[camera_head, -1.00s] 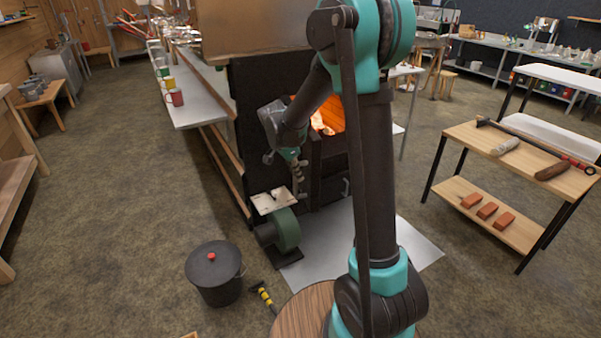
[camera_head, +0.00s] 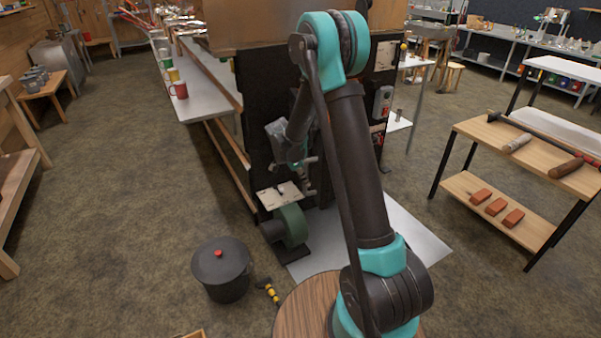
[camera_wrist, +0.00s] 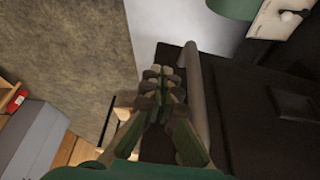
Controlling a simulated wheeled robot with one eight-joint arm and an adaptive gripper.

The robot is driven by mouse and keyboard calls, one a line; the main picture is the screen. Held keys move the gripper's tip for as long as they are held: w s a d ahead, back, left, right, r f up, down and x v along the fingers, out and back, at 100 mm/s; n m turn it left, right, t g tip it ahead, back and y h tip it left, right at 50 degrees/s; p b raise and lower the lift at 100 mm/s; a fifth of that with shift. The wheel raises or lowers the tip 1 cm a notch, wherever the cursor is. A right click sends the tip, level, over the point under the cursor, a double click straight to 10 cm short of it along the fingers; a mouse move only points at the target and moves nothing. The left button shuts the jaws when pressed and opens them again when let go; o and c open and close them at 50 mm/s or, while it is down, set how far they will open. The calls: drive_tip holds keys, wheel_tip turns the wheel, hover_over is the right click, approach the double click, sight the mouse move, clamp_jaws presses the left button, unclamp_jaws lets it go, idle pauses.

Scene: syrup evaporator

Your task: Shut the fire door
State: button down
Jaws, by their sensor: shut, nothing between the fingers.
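The evaporator's black front (camera_head: 262,135) stands at the middle of the head view. Its fire opening is mostly hidden behind my arm; only a faint orange trace shows, so I cannot tell how far the fire door is open. In the wrist view, a dark panel (camera_wrist: 250,115), seemingly the door, fills the right side. A grey bar (camera_wrist: 195,95), seemingly its handle, runs along the panel's near edge. My gripper (camera_wrist: 163,78) is shut and empty, close beside the bar; I cannot tell whether they touch. In the head view my gripper (camera_head: 308,178) is low in front of the evaporator.
A green blower (camera_head: 292,226) stands on the floor below my gripper. A lidded black pot (camera_head: 220,268) stands at front left, with a yellow-black tool (camera_head: 268,290) beside it. A wooden cart (camera_head: 520,160) with bricks stands right. Floor between cart and metal sheet (camera_head: 415,240) is clear.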

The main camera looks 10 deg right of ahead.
drive_tip(key=shift+w+d, duration=0.2)
drive_tip(key=shift+d, duration=0.85)
drive_tip(key=shift+w+d, duration=0.15)
drive_tip(key=shift+d, duration=0.85)
